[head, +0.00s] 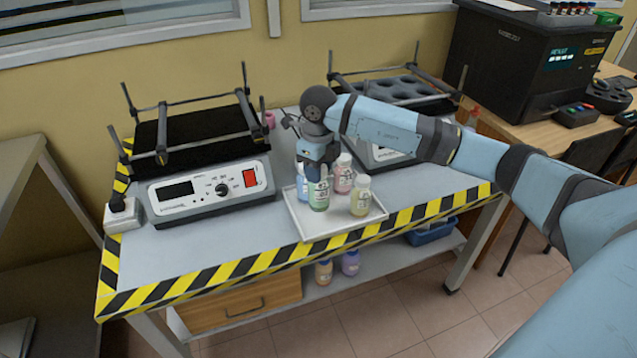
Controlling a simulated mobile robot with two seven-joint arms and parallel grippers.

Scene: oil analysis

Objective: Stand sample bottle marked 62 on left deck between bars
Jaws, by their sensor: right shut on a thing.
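My right gripper (317,172) is shut on the green bottle (319,196), reaching it from above. The green bottle is upright over the white tray (328,229); I cannot tell if it touches the tray. A yellow bottle (360,197), a pink bottle (344,174) and a blue bottle (302,183), partly hidden, stand around it. The bottle labels are too small to read, so I cannot tell which is marked 62. The left deck (195,138) is a black platform with dark bars above it, on a shaker, and looks empty. My left gripper is not in view.
Bare table (220,240) lies in front of the left shaker. Its control box (208,191) faces front. A white-and-black item (122,214) stands at the table's left corner.

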